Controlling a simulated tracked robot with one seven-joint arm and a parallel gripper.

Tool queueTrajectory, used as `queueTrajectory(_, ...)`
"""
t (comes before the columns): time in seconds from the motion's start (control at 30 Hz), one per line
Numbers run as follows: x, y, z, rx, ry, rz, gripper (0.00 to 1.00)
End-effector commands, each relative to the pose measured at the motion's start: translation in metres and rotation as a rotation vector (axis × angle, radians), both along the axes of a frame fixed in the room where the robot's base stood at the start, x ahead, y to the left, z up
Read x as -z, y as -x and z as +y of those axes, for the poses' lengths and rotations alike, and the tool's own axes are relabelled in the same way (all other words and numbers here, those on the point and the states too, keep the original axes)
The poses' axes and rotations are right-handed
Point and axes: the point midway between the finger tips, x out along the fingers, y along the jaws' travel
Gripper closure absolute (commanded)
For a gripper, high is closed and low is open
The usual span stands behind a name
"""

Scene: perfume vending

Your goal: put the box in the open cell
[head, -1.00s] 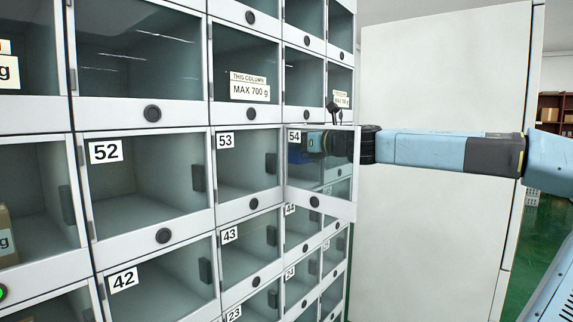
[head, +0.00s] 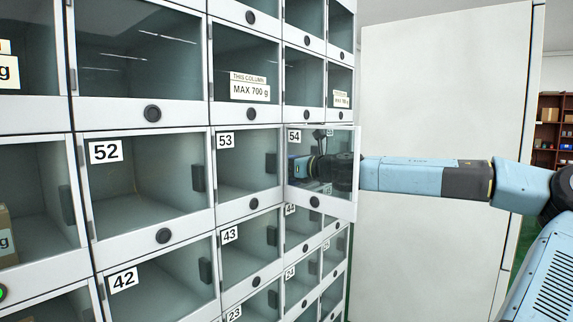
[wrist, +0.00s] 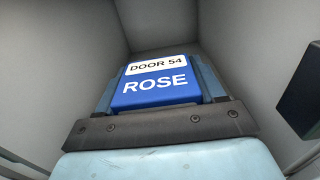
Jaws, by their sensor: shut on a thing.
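The box (wrist: 155,92) is blue, with a white label reading DOOR 54 and the word ROSE, in the middle of the wrist view. My gripper (wrist: 160,78) is shut on it, with a finger at each side. Box and gripper are inside a grey-walled cell. In the head view, door 54 (head: 345,200) is swung open, and my gripper (head: 312,168) shows dimly through its glass. The box cannot be made out clearly there. Whether the box touches the cell floor cannot be told.
Closed glass doors surround the opening, among them door 53 (head: 247,170) and door 43 (head: 245,250). A dark latch block (wrist: 300,105) juts in at the right of the wrist view. A white panel (head: 440,90) stands behind my arm.

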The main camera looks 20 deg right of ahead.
Motion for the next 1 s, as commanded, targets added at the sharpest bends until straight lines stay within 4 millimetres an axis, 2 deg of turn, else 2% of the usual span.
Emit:
queueTrajectory(0.27,0.0010,-0.0003,0.0000,0.001,0.001,-0.001,0.66)
queueTrajectory(0.3,0.0018,-0.0003,0.0000,0.001,0.000,0.000,0.31)
queueTrajectory(0.57,0.0014,-0.0004,-0.0005,0.001,0.001,-0.001,0.06)
queueTrajectory(0.87,0.0000,0.0001,-0.0014,0.003,0.001,-0.001,0.06)
queueTrajectory(1.0,0.0004,0.0078,-0.0081,0.004,-0.001,0.001,0.06)
